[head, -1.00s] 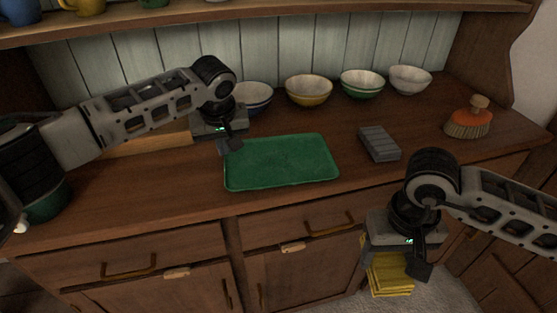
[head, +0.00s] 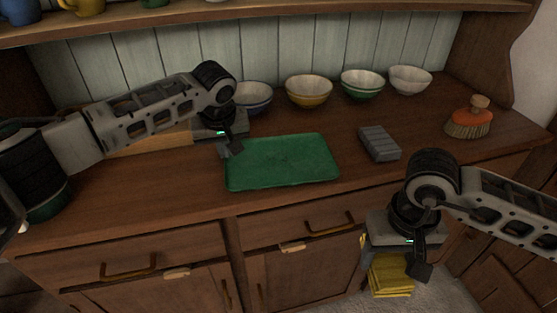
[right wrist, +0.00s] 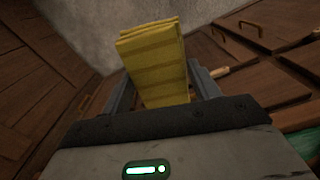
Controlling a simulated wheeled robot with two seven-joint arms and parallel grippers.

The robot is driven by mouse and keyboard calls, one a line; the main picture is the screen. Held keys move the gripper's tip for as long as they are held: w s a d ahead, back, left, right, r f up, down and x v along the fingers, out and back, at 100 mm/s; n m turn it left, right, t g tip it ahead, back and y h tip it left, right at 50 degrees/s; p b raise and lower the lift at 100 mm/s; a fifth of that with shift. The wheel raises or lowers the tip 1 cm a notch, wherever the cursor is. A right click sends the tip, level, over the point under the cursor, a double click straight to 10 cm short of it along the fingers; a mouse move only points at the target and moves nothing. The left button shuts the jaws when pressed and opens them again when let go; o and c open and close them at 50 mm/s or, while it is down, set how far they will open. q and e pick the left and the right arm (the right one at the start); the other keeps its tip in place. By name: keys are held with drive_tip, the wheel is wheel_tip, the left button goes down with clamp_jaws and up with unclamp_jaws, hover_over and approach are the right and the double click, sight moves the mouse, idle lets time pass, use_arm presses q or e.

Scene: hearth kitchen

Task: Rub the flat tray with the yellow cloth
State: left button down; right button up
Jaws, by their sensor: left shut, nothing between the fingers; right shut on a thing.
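The flat green tray (head: 283,163) lies on the wooden counter. Some faint darker marks show near its middle. My left gripper (head: 233,149) is shut and empty, at the tray's back left corner; I cannot tell whether it touches the tray. My right gripper (head: 393,262) is out in front of the counter, to the right of the tray and lower. It is shut on the folded yellow cloth (head: 391,277), which hangs below it. In the right wrist view the striped yellow cloth (right wrist: 156,62) stands out between the two fingers.
A grey ridged block (head: 379,143) lies right of the tray. Several bowls, one of them yellow (head: 309,91), stand along the back. An orange brush (head: 468,119) is at the far right. A wooden board (head: 150,136) lies behind my left arm.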

use_arm(q)
drive_tip(key=shift+r+p, duration=3.05)
drive_tip(key=shift+p, duration=0.8)
use_arm(e)
drive_tip(key=shift+r, duration=3.95)
use_arm(q)
drive_tip(key=shift+f, duration=0.1)
use_arm(e)
drive_tip(key=shift+f, duration=0.1)
